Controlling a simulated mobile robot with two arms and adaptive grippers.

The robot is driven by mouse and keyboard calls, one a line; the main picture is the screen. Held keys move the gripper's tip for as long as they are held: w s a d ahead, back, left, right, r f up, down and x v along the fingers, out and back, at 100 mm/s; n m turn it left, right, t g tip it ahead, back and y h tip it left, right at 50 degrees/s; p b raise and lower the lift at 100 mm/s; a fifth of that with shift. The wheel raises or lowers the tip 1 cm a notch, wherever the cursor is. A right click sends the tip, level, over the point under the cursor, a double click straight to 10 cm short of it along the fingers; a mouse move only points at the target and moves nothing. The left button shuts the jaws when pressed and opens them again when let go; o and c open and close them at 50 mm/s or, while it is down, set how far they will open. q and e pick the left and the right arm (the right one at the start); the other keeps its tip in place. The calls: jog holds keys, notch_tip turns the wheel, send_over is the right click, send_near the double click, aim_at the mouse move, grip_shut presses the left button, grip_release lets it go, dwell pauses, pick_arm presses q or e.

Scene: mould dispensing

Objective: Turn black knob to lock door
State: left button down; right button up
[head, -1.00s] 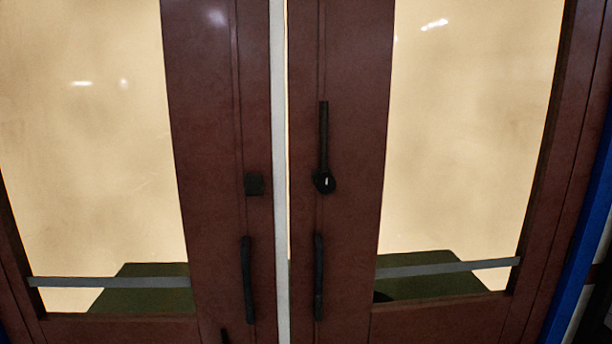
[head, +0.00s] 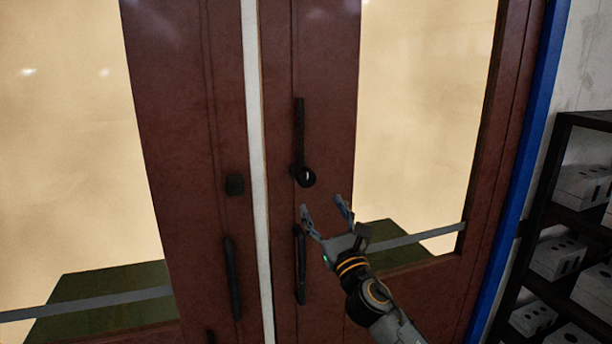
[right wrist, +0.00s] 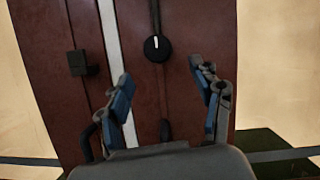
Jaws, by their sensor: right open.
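The black knob (head: 305,176) is round with a white mark and sits on the right door leaf (head: 330,60), at the lower end of a black vertical bar (head: 299,125). In the right wrist view the knob (right wrist: 157,48) shows beyond the fingers, with its white mark upright. My right gripper (head: 325,212) is open and empty, just below and right of the knob in the head view. In the right wrist view its fingers (right wrist: 168,92) are spread, with nothing between them. It does not appear to touch the knob. My left gripper is not in view.
Black pull handles (head: 301,265) (head: 232,278) hang below on both leaves. A square black plate (head: 235,185) is on the left leaf. A black shelf (head: 560,180) with several grey boxes stands at the right, beyond a blue frame strip (head: 525,160).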

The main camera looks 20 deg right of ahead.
aim_at(308, 182)
jog(key=x, duration=0.3)
jog(key=p+x, duration=0.1)
jog(key=x, duration=0.6)
jog(key=shift+w+a, duration=0.25)
jog(key=shift+w, duration=0.05)
grip_shut()
